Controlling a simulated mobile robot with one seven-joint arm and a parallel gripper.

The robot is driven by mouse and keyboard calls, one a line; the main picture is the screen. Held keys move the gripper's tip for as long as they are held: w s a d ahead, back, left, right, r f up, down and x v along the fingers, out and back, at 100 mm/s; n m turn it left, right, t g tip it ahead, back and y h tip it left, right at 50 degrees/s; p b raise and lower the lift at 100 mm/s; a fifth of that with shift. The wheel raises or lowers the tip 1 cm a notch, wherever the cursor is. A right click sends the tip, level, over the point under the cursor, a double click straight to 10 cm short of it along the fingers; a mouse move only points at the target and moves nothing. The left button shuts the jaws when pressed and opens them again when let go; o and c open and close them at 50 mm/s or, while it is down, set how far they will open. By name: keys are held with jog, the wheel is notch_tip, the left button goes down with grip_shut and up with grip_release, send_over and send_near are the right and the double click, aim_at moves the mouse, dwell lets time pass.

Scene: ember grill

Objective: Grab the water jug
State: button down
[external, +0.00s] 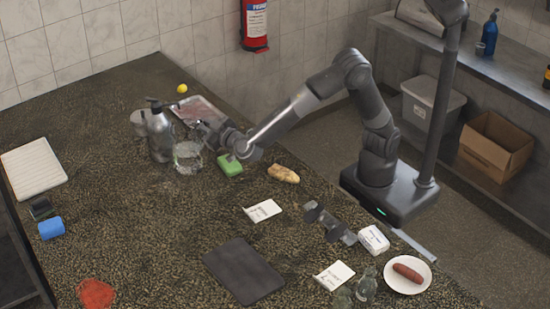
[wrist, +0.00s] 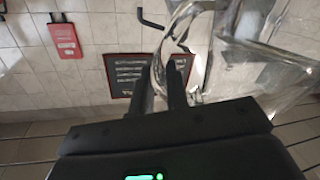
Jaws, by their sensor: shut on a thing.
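The water jug (external: 187,160) is clear glass and stands or hovers at the counter's back part, beside the metal pump bottle; I cannot tell whether its base touches the counter. In the wrist view the clear jug (wrist: 255,55) fills the upper right, with its handle reaching to the fingers. My gripper (external: 206,136) is at the jug's right side in the external view. In the wrist view my gripper's two dark fingers (wrist: 163,78) are close together at the handle, shut on it. Part of the grip is hidden by the fingers and the glass.
A metal pump bottle (external: 160,133) and a grey canister (external: 139,122) stand close left of the jug. A tray (external: 203,108) lies behind it. A green sponge (external: 230,165) and a bread piece (external: 283,173) lie to the right.

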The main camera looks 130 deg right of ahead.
jog(key=shift+s+d+r, duration=0.6)
jog(key=shift+s+r, duration=0.05)
jog(key=shift+s, duration=0.1)
jog(key=shift+s+d+r, duration=0.55)
jog(key=shift+s+r, duration=0.05)
jog(key=shift+s, duration=0.15)
jog(key=shift+d, duration=0.1)
jog(key=shift+r, duration=0.1)
